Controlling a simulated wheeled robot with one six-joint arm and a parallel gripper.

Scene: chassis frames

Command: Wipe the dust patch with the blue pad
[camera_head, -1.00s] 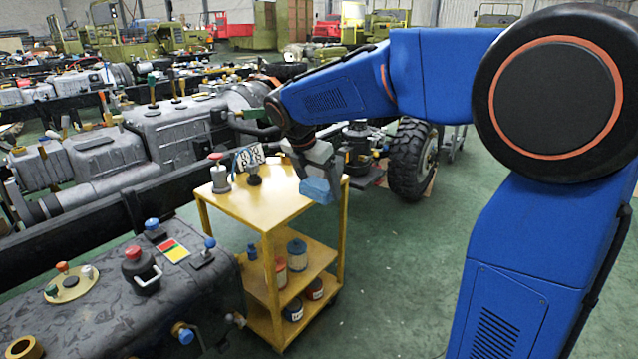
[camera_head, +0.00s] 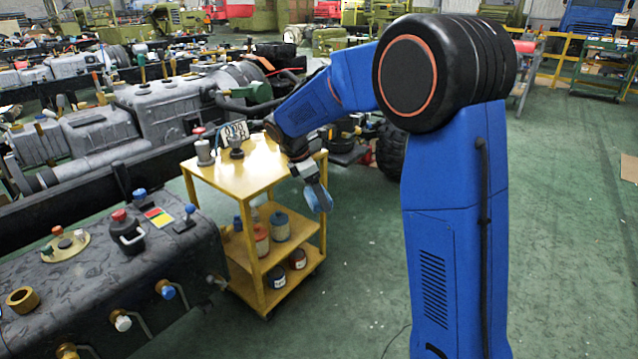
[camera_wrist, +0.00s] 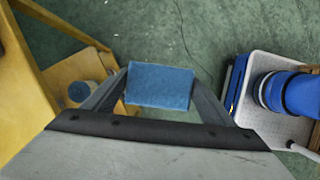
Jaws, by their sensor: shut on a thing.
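The blue pad (camera_head: 319,198) hangs from my gripper (camera_head: 308,172), in the air just off the right edge of the yellow trolley's top (camera_head: 212,172). In the wrist view my gripper (camera_wrist: 160,92) has its two fingers shut on the sides of the blue pad (camera_wrist: 160,86), with green floor behind it. I cannot make out a dust patch in either view.
A dark grey tank (camera_head: 60,285) with knobs and valves stands at the front left. The trolley carries a red-topped valve (camera_head: 204,150) and a small dial stand (camera_head: 236,140); several cans sit below. Green floor (camera_head: 560,230) is open at the right.

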